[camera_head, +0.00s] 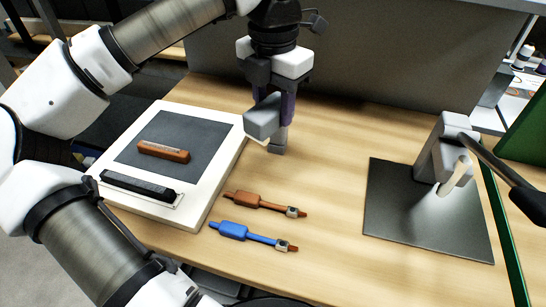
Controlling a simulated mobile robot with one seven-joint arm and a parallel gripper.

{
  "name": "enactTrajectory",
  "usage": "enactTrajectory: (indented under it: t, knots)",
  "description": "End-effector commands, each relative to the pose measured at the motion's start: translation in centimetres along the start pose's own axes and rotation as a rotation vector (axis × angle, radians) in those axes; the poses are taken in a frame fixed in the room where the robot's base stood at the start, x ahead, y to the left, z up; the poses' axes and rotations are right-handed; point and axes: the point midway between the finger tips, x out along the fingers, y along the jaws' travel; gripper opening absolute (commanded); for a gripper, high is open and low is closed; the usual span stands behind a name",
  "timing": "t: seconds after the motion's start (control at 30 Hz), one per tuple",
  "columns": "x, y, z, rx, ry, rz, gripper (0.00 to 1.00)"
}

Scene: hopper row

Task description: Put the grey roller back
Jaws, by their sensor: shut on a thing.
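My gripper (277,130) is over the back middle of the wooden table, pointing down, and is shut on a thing. A grey block-like piece (262,118) shows at its fingers, beside a purple part. I cannot tell for sure that this piece is the grey roller, since the fingers and the thing held overlap. A brown piece with a thin stem and a metal end (262,203) and a similar blue one (252,235) lie on the table in front of the gripper.
A white tray (215,190) with a dark grey inlay at left holds a brown bar (164,151) and a black bar (137,187). At right, a grey stand (441,150) with a cream part and dark lever stands on a dark mat (410,225). The table between is clear.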

Motion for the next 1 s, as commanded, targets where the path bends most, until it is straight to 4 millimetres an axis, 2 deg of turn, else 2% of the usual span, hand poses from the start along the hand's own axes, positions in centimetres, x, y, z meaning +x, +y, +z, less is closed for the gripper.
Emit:
enactTrajectory:
  t: [0.1, 0.3, 0.57, 0.8, 1.0]
  knots:
    - [3.3, -0.1, 0.0, 0.002, 0.001, -0.004, 0.13]
    - [7.2, -0.1, 0.0, 0.001, 0.0, -0.003, 0.13]
    - [9.2, -0.1, 0.0, -0.001, 0.0, -0.001, 0.13]
    - [12.5, -0.1, 0.0, -0.001, 0.0, -0.002, 0.13]
    - [12.6, -0.1, 0.0, -0.001, -0.001, 0.0, 0.13]
